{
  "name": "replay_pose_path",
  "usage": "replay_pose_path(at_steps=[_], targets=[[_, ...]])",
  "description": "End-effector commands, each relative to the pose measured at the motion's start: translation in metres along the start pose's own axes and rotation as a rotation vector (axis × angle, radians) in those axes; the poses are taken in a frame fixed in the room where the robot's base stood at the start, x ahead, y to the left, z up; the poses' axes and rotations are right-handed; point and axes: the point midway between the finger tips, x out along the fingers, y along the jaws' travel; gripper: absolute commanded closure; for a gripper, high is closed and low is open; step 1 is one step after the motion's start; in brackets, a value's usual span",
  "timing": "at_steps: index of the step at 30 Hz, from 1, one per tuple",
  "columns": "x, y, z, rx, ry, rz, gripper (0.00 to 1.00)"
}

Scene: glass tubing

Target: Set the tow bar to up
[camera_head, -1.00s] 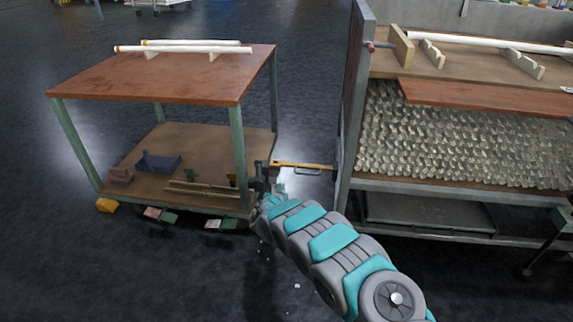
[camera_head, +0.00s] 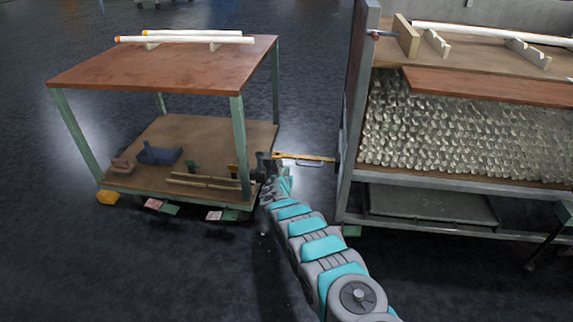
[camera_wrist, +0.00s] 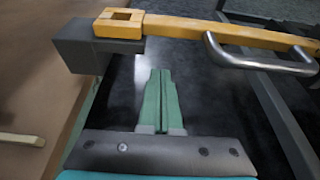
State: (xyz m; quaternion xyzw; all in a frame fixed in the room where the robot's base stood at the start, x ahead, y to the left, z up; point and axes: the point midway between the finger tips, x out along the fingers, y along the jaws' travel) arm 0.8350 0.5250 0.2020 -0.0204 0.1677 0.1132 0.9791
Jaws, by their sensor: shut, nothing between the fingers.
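The tow bar (camera_head: 304,157) is a yellow bar with a grey metal handle, lying roughly level between the small cart and the large rack. In the wrist view the yellow bar (camera_wrist: 190,27) crosses the top, with a square ring end at a dark block (camera_wrist: 92,48) on the left. Its bent metal handle (camera_wrist: 258,62) hangs at the right. My gripper (camera_wrist: 160,72) has green fingers, shut together with nothing between them, pointing at the bar from below and apart from it in the picture. In the head view my gripper (camera_head: 283,172) is small beside the cart's corner post.
The cart (camera_head: 165,70) has a brown top with white tubes and a lower shelf with a blue block (camera_head: 158,156). The large rack (camera_head: 345,130) with stacked glass tubing stands to the right. Dark floor (camera_head: 150,270) is open in front.

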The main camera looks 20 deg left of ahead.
Motion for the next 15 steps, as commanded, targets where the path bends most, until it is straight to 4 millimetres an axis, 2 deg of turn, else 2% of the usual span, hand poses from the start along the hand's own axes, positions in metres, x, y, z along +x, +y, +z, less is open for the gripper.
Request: replay_pose_path(at_steps=[10,15], targets=[[0.016,0.002,-0.001,0.001,-0.003,0.007,1.00],[0.011,0.002,0.012,-0.001,-0.002,0.006,1.00]])
